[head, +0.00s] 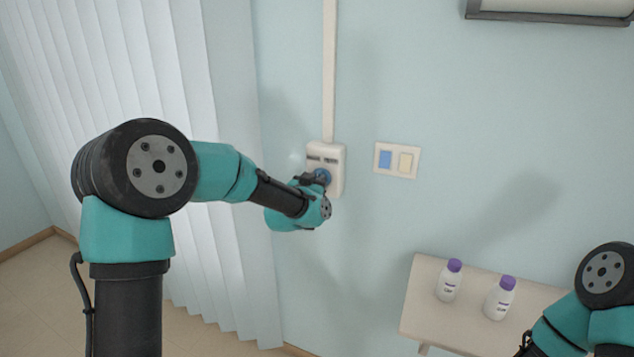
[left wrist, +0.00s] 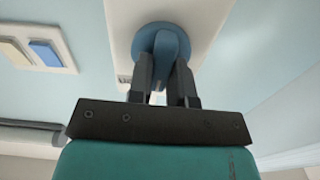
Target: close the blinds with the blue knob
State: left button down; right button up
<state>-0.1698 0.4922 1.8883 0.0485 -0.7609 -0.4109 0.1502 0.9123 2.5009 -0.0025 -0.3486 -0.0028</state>
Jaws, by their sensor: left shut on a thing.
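The blue knob (head: 322,175) sits on a white control box (head: 338,160) on the wall, partly hidden by my left gripper in the head view. In the left wrist view, the blue knob (left wrist: 165,42) has a raised grip bar, and my left gripper (left wrist: 163,70) is shut on it with one finger on each side. My left gripper also shows at the box in the head view (head: 318,184). The white vertical blinds (head: 180,70) hang at the left, with slats spread across the wall. My right gripper is not in view; only part of that arm shows at the lower right.
A switch plate (head: 397,173) with a blue and a cream rocker is right of the box. A small shelf (head: 420,305) below holds two white bottles with purple caps (head: 449,281) (head: 499,298). A white conduit (head: 329,70) runs up from the box.

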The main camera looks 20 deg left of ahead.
pick_arm(q)
jog(key=n, duration=1.2)
jog(key=shift+a+f, duration=0.1)
jog(key=shift+a, duration=0.15)
jog(key=shift+n, duration=0.3)
jog(key=c, duration=1)
grip_release()
jog(key=shift+c, duration=0.2)
jog(key=shift+s, duration=0.1)
jog(key=s+a, duration=0.2)
jog(key=s, duration=1.5)
jog(key=shift+a, duration=0.25)
